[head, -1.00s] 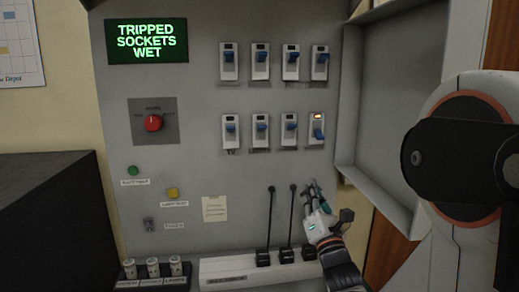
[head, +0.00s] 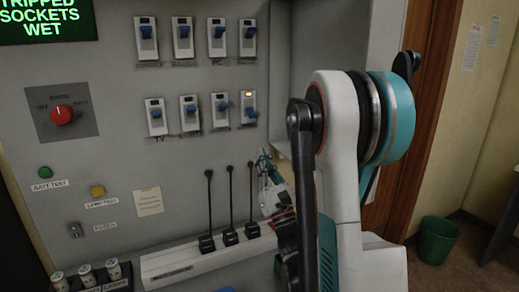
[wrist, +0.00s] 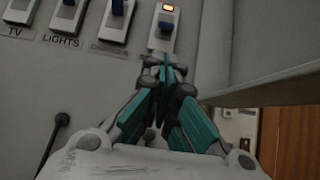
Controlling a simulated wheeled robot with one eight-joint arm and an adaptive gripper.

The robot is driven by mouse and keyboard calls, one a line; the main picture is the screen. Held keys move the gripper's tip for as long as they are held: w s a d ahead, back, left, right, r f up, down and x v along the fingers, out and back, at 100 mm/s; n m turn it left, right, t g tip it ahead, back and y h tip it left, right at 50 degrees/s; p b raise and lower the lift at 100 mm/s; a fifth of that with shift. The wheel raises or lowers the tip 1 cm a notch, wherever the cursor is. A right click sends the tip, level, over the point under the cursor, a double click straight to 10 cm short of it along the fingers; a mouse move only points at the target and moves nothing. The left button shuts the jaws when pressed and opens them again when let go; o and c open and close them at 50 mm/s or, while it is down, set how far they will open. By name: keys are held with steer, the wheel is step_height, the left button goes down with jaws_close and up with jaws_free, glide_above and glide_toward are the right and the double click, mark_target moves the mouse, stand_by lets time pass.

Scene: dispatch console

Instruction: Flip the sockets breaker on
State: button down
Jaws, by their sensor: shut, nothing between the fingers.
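The breaker with the lit orange lamp (head: 249,105) is the rightmost of the lower row, and its blue lever sits lower than its neighbours' levers. It also shows in the wrist view (wrist: 164,27), where its label is mostly hidden behind my fingers. The green-lettered display (head: 45,15) reads "TRIPPED SOCKETS WET", its top cut off in the head view. My gripper (head: 263,155) is shut and empty just below the lit breaker, its fingers pointing up the panel. In the wrist view the fingertips (wrist: 165,62) are just under that breaker; I cannot tell whether they touch it.
The TV breaker (wrist: 20,9), lights breaker (wrist: 68,14) and charger breaker (wrist: 115,20) stand left of the lit one. Several black upright levers (head: 230,205) rise below. The open cabinet door (wrist: 265,85) is close on the right. A red rotary knob (head: 62,115) is at left.

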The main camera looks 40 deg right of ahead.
mark_target(252, 114)
steer(key=x, duration=0.9)
steer(key=shift+s+r+p, duration=0.1)
steer(key=shift+p, duration=0.3)
steer(key=shift+s+r+g, duration=0.1)
steer(key=shift+g, duration=0.3)
steer(key=shift+p, duration=0.45)
steer(key=shift+s+a+r+g+p, duration=0.15)
steer(key=shift+s+g+p, duration=0.1)
steer(key=shift+g+p, duration=0.8)
